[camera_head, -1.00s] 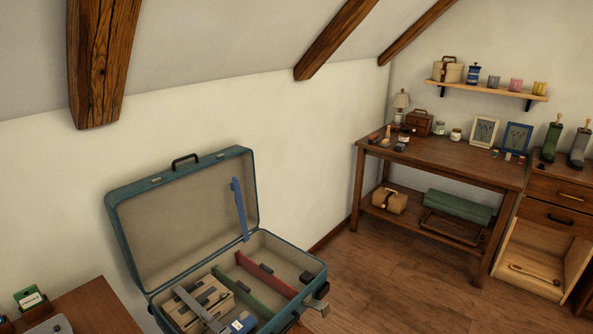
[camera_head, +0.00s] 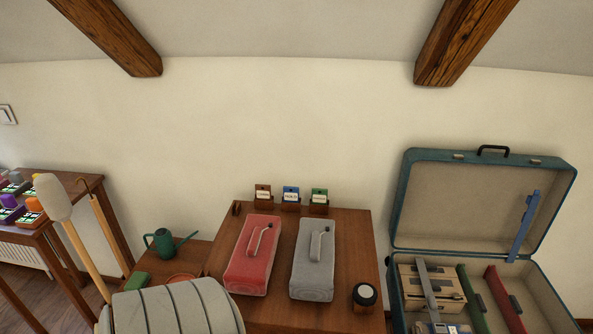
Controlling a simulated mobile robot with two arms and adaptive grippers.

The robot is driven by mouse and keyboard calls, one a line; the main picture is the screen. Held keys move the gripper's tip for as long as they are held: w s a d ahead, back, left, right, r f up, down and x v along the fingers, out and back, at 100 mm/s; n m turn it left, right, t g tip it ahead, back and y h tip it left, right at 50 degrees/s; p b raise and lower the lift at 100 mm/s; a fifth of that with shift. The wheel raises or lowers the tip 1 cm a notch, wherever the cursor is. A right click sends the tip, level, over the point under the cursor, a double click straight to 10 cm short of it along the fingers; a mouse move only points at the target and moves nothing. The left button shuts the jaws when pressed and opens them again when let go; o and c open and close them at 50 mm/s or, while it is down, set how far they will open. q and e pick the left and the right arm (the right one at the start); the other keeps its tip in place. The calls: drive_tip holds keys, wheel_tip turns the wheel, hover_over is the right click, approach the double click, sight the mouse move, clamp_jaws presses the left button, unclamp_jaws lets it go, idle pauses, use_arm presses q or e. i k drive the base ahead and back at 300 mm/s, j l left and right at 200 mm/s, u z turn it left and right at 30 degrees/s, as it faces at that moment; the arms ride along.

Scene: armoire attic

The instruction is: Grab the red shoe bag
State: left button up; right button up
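The red shoe bag (camera_head: 252,256) lies on a brown wooden table (camera_head: 352,240) in the lower middle of the head view. It is a flat, rounded block with a pale looped cord on top. A grey shoe bag (camera_head: 313,262) of the same shape lies just to its right, with a small gap between them. Neither of my grippers shows in the head view, and nothing is seen holding the red bag.
An open teal suitcase (camera_head: 403,215) with coloured dividers stands to the right. A round dark jar (camera_head: 364,296) sits at the table's front right. Small card holders (camera_head: 291,197) line its back. A watering can (camera_head: 165,243) and a grey ribbed rounded object (camera_head: 175,308) are to the left.

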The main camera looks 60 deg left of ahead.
sight(247, 272)
drive_tip(key=u, duration=2.15)
drive_tip(key=i+j+z, duration=0.3)
drive_tip(key=z, duration=0.15)
drive_tip(key=i, duration=0.05)
